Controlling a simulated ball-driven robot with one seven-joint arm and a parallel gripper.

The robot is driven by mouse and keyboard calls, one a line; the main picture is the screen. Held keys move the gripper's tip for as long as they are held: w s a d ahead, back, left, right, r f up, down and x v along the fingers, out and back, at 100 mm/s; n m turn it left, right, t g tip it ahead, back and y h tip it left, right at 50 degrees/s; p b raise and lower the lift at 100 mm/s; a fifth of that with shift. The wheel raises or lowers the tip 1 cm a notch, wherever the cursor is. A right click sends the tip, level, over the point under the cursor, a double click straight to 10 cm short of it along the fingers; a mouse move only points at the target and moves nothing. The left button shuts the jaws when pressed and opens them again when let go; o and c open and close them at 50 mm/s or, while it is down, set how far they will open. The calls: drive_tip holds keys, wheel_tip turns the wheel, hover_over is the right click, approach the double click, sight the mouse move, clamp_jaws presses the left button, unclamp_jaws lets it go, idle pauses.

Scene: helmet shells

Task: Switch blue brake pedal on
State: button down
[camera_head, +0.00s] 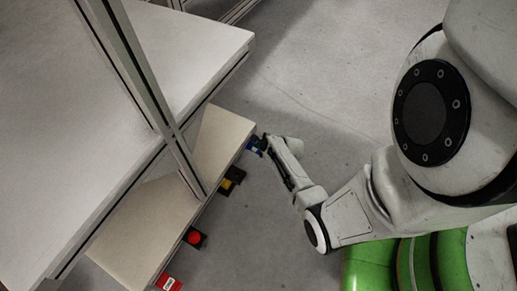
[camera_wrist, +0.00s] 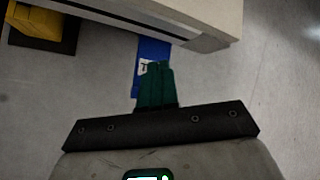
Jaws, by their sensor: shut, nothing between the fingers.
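The blue brake pedal (camera_head: 252,146) sits at the front edge of the lower shelf (camera_head: 222,135), near its far end. In the wrist view, the blue brake pedal (camera_wrist: 153,50) is a flat blue piece with a small white label, partly hidden by the fingers. My gripper (camera_head: 265,143) is shut with nothing in it. Its green fingertips (camera_wrist: 156,66) overlap the pedal's near part in the wrist view. I cannot tell whether they touch it or whether the pedal is pressed.
A yellow pedal on a dark base (camera_head: 228,184), a red button (camera_head: 194,237) and a red labelled box (camera_head: 168,283) line the same shelf edge. A metal post (camera_head: 150,85) rises beside the upper table (camera_head: 60,110).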

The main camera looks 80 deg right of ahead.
drive_tip(key=shift+f, duration=0.15)
idle(0.5)
drive_tip(key=shift+f, duration=0.25)
drive_tip(key=shift+f+b, duration=1.35)
drive_tip(key=shift+f, duration=0.2)
idle(1.5)
drive_tip(key=shift+r, duration=0.15)
idle(0.3)
drive_tip(key=shift+r+p, duration=1.9)
drive_tip(key=shift+p, duration=0.25)
wheel_tip(320, 180, up, 5)
drive_tip(key=p, duration=0.5)
drive_tip(key=shift+w, duration=0.1)
